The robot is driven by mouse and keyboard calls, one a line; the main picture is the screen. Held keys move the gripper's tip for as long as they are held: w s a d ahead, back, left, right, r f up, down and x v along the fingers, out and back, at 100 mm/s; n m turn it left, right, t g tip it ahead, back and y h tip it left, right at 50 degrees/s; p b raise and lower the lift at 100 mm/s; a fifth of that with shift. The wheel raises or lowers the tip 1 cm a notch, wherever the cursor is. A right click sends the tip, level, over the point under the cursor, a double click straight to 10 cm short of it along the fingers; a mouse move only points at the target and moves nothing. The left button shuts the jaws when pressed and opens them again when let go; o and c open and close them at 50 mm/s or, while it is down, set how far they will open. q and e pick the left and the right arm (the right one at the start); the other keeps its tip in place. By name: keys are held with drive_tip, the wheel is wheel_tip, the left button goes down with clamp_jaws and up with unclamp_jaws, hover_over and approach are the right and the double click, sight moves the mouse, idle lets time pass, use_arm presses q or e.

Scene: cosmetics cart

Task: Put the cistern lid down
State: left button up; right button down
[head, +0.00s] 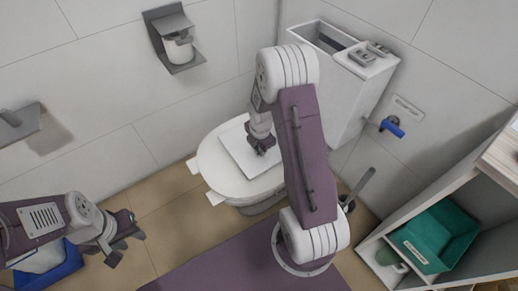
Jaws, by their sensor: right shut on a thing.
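The cistern lid (240,153) is a flat white slab lying over the closed toilet seat (218,180). I cannot tell whether it rests fully on the seat or is just above it. My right gripper (262,148) points down and is shut on the cistern lid near its right side; my own arm hides part of it. The cistern (340,85) stands behind, against the wall, with a dark opening in its top. My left gripper (128,246) is at lower left, away from the toilet, with its fingers apart and empty.
A toilet roll holder (175,42) is on the back wall. A blue-handled valve (391,127) and a toilet brush (358,188) are right of the toilet. A shelf with a green bin (436,236) stands at right. A blue container (52,272) is at lower left.

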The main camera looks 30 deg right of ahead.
drive_tip(key=c, duration=1.1)
unclamp_jaws()
drive_tip(key=shift+o, duration=0.2)
wheel_tip(320, 180, up, 11)
drive_tip(key=s+p, duration=0.2)
drive_tip(key=p, duration=0.3)
drive_tip(key=s+a+r+m, duration=0.2)
drive_tip(key=s+a+m, duration=0.3)
drive_tip(key=m, duration=0.5)
drive_tip(key=s+a+r+m+y, duration=0.1)
drive_tip(key=s+a+r+m, duration=0.1)
drive_tip(key=s+a+m, duration=0.4)
drive_tip(key=s+m, duration=0.1)
drive_tip(key=m, duration=0.3)
drive_tip(key=shift+s+r+g, duration=0.2)
drive_tip(key=shift+s+g, duration=0.15)
drive_tip(key=shift+g, duration=0.05)
